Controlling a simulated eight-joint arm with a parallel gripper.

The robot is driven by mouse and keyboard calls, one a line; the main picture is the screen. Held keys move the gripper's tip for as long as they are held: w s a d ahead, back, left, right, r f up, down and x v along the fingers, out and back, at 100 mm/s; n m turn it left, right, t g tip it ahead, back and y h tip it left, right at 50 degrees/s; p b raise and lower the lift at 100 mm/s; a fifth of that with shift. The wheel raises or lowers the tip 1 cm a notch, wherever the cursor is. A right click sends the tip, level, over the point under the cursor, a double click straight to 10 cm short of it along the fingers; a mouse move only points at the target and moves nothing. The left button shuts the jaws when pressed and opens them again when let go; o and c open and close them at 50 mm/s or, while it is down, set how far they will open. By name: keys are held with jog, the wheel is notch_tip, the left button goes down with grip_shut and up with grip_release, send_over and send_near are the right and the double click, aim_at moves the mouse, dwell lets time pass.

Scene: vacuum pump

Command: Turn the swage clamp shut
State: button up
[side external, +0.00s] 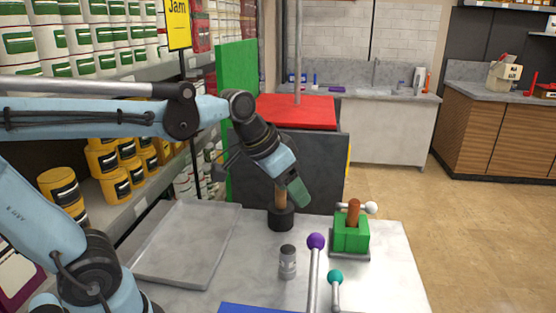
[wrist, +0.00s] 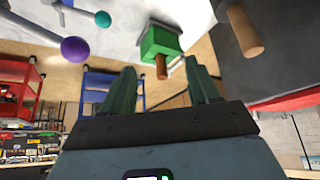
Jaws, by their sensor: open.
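The likely swage clamp is a green block (side external: 351,236) on a grey base at the right of the bench, with an upright copper-brown rod (side external: 353,212) and a white ball knob (side external: 370,208) beside it. In the wrist view the green block (wrist: 159,42) and its rod (wrist: 161,69) show between and beyond my fingers. My gripper (side external: 298,193) points down and right, left of the block and apart from it. In the wrist view my gripper (wrist: 163,82) has its green fingers spread, with nothing held.
A black cylinder (side external: 281,220) with a brown rod stands just below my gripper. A grey can (side external: 288,262), a purple-knobbed lever (side external: 316,241) and a teal-knobbed lever (side external: 335,276) stand nearer the front. A grey tray (side external: 180,262) lies left. Bench right of the block is clear.

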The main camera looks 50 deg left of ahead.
jog(key=w+a+f+m+g+h, duration=0.1)
jog(key=w+m+g+h, duration=0.15)
jog(key=w, duration=0.75)
jog(key=w+a+m+g+h, duration=0.1)
jog(key=w+m, duration=0.2)
jog(key=w, duration=0.8)
jog(key=x, duration=1.2)
jog(key=shift+c, duration=0.3)
jog(key=shift+n, duration=0.25)
grip_shut()
